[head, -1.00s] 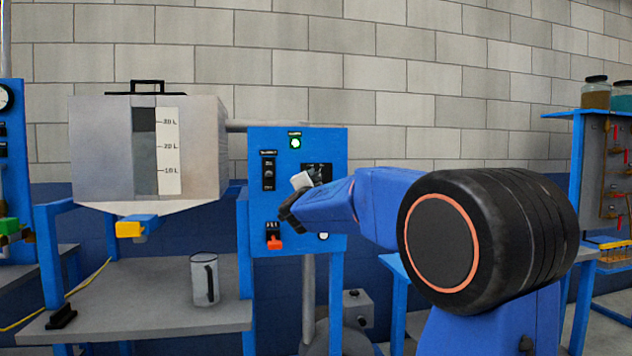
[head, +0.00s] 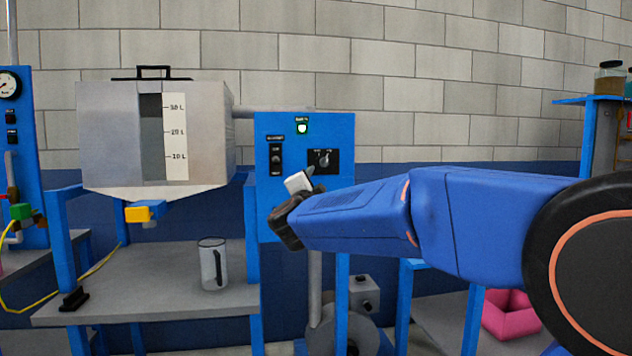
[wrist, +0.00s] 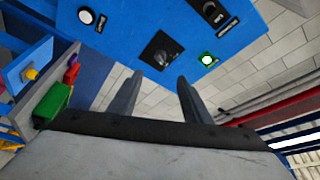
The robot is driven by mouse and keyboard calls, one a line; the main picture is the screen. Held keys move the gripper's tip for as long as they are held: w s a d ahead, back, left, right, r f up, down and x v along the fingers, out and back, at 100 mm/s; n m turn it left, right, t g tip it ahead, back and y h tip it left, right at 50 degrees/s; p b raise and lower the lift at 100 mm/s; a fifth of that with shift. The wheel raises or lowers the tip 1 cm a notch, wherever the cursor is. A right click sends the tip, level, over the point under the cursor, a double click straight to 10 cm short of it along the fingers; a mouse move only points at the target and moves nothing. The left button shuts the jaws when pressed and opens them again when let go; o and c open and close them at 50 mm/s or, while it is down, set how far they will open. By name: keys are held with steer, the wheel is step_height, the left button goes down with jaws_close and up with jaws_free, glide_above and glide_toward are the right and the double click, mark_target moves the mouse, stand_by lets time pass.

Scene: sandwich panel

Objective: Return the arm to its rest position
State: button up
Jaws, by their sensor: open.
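My gripper (head: 303,182) is at the end of my blue arm, in front of the blue control panel (head: 263,205) in the head view. In the wrist view its two grey fingers (wrist: 157,92) stand apart with nothing between them. I see no contact between fingers and panel. My arm hides the lower right part of the panel in the head view.
A metal tank (head: 108,135) with a litre scale stands left of the panel, with a yellow-handled valve (head: 139,213) below. A grey jug (head: 212,265) stands on the bench (head: 150,305). A pink container (head: 510,318) lies low at the right.

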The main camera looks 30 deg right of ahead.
stand_by(0.4)
steer(key=s+a+f+n+g+y, duration=0.3)
steer(key=s+a+f+n+y, duration=1.05)
steer(key=a+f+n, duration=0.2)
steer(key=s+d+f+n+g+h, duration=0.1)
steer(key=s+f+g, duration=0.3)
steer(key=s+f, duration=0.6)
steer(key=s+d+f+n+g, duration=0.3)
steer(key=s+f, duration=0.7)
steer(key=s, duration=0.5)
steer(key=shift+s+d+f+g+h, duration=0.15)
steer(key=shift+s+f+g+h, duration=0.15)
steer(key=shift+g, duration=0.5)
steer(key=shift+w+r, duration=0.1)
steer(key=shift+w, duration=0.05)
